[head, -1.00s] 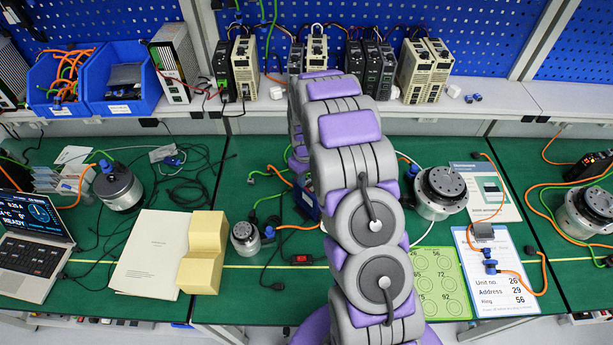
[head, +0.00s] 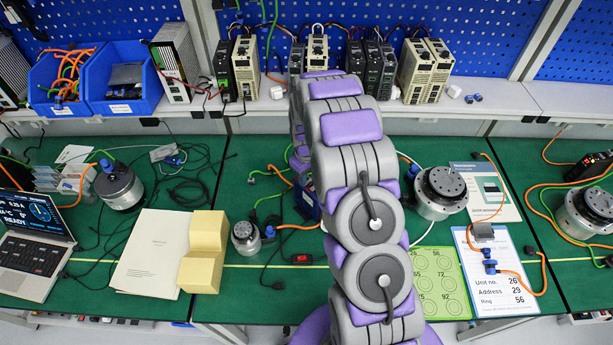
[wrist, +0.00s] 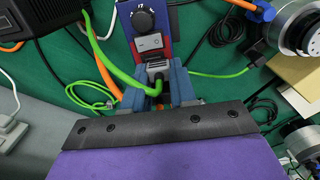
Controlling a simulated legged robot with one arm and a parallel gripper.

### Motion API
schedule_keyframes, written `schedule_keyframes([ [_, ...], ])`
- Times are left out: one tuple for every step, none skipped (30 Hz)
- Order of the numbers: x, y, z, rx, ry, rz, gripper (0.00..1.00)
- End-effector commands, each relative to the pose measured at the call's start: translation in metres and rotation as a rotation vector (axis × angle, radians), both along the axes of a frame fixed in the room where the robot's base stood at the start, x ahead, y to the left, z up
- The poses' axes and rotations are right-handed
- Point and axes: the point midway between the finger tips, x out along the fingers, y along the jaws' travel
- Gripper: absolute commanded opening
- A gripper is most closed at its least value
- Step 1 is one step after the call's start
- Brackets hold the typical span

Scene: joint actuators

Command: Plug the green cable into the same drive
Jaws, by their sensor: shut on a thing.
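In the wrist view my gripper (wrist: 160,88) has its blue-grey fingers closed around the dark plug end of a green cable (wrist: 118,75). The cable loops up to the left from the plug. The plug sits at the near end of a small blue and red drive (wrist: 148,43) with a black knob; I cannot tell whether it is seated in it. An orange cable (wrist: 104,72) runs beside the green one to the same end. In the head view the dark blue drive (head: 307,198) shows partly beside my arm, which hides the gripper.
A small motor (head: 245,237) and yellow foam block (head: 202,258) stand left of my arm. A larger motor (head: 440,192) and an address sheet (head: 503,282) are at right. Loose green cable (wrist: 225,73) lies on the green mat. A shelf of drives (head: 246,68) stands behind.

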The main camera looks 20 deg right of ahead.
Motion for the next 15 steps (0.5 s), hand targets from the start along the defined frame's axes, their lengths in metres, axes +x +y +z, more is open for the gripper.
schedule_keyframes([
  [0.0002,-0.0002,0.0001,0.000,0.000,0.000,0.00],
  [0.0000,-0.0001,0.0001,0.000,0.000,0.000,0.00],
  [0.0001,-0.0002,0.0001,0.000,0.000,0.000,0.00],
  [0.0001,-0.0003,0.0001,0.000,0.000,0.000,0.00],
  [0.0000,-0.0003,0.0001,0.000,0.000,0.000,0.00],
  [0.0001,-0.0006,0.0001,0.000,0.000,0.000,0.00],
  [0.0000,-0.0009,0.0000,0.000,0.000,0.000,0.00],
  [0.0000,-0.0013,0.0000,0.000,0.000,0.000,0.00],
  [0.0000,-0.0019,0.0000,0.000,0.000,0.000,0.00],
  [0.0000,-0.0024,-0.0001,0.000,0.000,0.000,0.00],
  [-0.0001,-0.0030,-0.0001,0.000,0.000,0.000,0.00],
  [-0.0001,-0.0038,-0.0002,0.000,0.000,0.000,0.00],
  [-0.0001,-0.0045,-0.0003,0.000,0.000,0.000,0.00],
  [-0.0001,-0.0050,-0.0004,0.000,0.000,0.000,0.00],
  [-0.0001,-0.0056,-0.0004,0.000,0.000,0.000,0.00],
])
